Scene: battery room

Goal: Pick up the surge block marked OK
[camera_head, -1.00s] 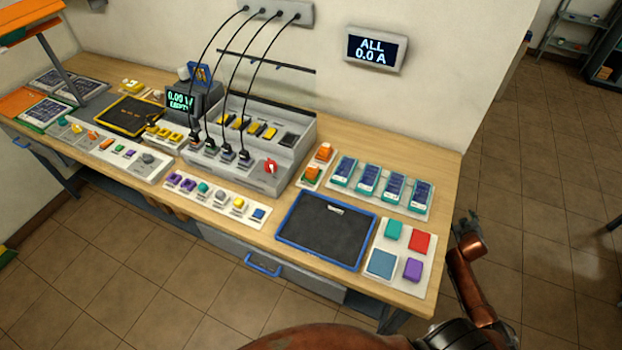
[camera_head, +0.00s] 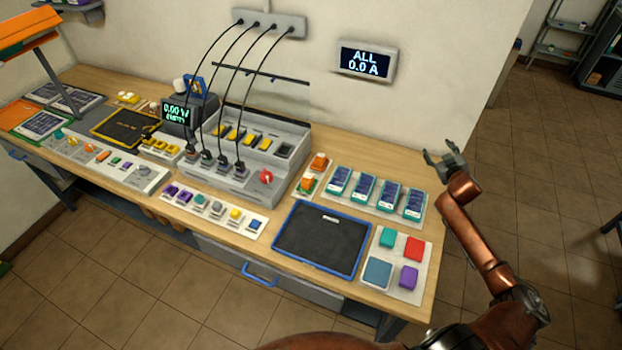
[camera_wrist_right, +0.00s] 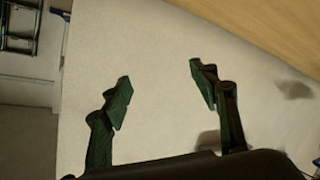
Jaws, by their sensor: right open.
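I cannot read an OK mark on any block, so I cannot tell which one is the surge block. Two orange blocks, a rear one (camera_head: 319,161) and a front one (camera_head: 307,184), sit on small pale plates right of the grey charger unit (camera_head: 282,172). Several blue-and-teal blocks (camera_head: 363,188) stand in a row on a white strip beside them. My right gripper (camera_head: 440,156) is open and empty, raised near the bench's right end and apart from all blocks. Its two spread fingers also show in the right wrist view (camera_wrist_right: 160,72). My left gripper is out of view.
A blue-rimmed dark tray (camera_head: 322,240) lies at the bench front. A white board (camera_head: 397,262) with teal, red, blue and purple pieces is right of it. Black cables (camera_head: 238,85) hang to the charger. A wall display (camera_head: 366,61) reads ALL 0.0 A.

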